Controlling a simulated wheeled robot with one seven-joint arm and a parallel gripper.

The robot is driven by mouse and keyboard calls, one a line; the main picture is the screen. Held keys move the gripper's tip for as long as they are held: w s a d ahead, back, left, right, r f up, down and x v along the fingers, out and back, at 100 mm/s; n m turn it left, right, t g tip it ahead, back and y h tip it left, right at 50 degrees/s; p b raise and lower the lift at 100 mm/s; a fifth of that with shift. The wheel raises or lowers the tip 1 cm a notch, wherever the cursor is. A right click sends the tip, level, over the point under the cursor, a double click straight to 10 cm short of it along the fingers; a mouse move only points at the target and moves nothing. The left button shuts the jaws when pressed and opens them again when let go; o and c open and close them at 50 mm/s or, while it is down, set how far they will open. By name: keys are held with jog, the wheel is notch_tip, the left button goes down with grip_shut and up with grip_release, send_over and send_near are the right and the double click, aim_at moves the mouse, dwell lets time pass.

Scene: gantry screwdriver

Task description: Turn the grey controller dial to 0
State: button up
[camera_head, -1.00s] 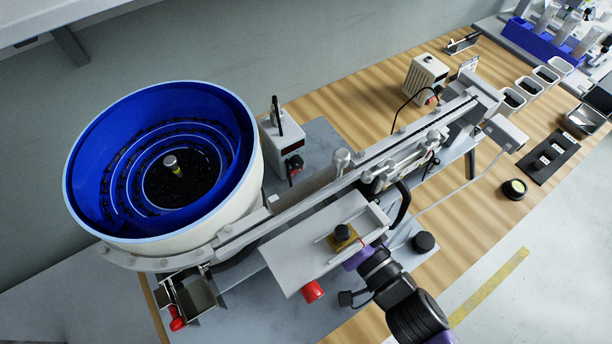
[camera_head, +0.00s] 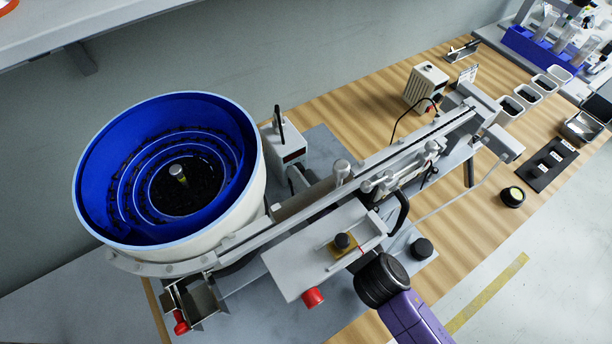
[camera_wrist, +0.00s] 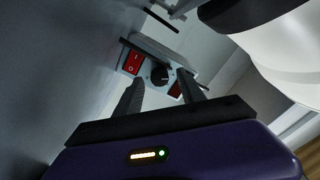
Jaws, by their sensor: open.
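The grey controller (camera_wrist: 152,55) shows in the wrist view as a light grey box with a red rocker switch on the left and a red part on the right. Its round black dial (camera_wrist: 160,75) sits between them, with a small pale mark towards its right side. My gripper (camera_wrist: 159,82) is open, its two dark fingers pointing at the controller's face, one on either side of the dial in the picture. Contact cannot be told. In the head view a grey controller box (camera_head: 284,145) stands beside the blue bowl; its lower front is partly hidden. My fingers are not visible there.
The blue-lined feeder bowl (camera_head: 247,205) stands left of the controller. A long rail (camera_head: 400,150) and a plate with a red knob (camera_head: 313,298) lie in front of it. A second, beige box (camera_head: 426,85) stands farther right.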

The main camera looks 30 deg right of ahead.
grip_shut()
jog(key=shift+n, duration=0.8)
grip_release()
jog(key=shift+s, duration=0.15)
